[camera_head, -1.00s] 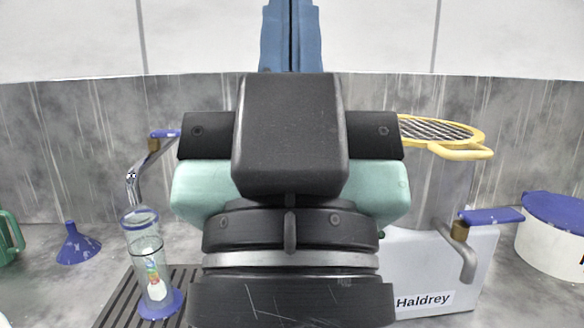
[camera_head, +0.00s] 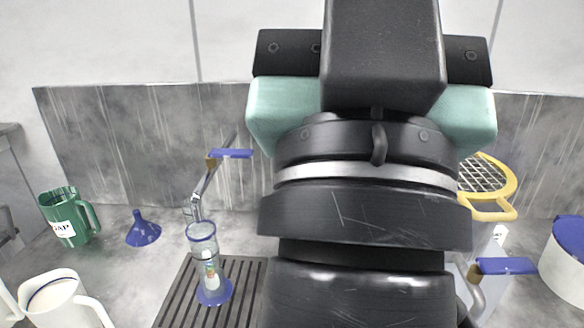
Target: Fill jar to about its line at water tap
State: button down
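A clear, tall jar (camera_head: 204,248) with a blue rim and blue base (camera_head: 214,292) stands upright on a dark slatted grate (camera_head: 178,302). A small white and coloured patch shows in its lower part; I cannot tell the water level. A metal tap (camera_head: 206,183) with a blue lever (camera_head: 230,153) is at the wall, and its spout end is just above the jar's mouth in the picture. I cannot see water running.
A green jug (camera_head: 62,215), a blue funnel (camera_head: 143,230) and a white jug (camera_head: 62,300) stand on the left. A yellow-rimmed basket (camera_head: 488,188), a second tap with a blue lever (camera_head: 505,266) and a white tub with a blue lid (camera_head: 570,262) are on the right.

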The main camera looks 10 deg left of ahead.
aim_at(231, 153)
jog(key=i+j+u, duration=0.55)
jog(key=u, duration=0.15)
jog(key=j, duration=0.1)
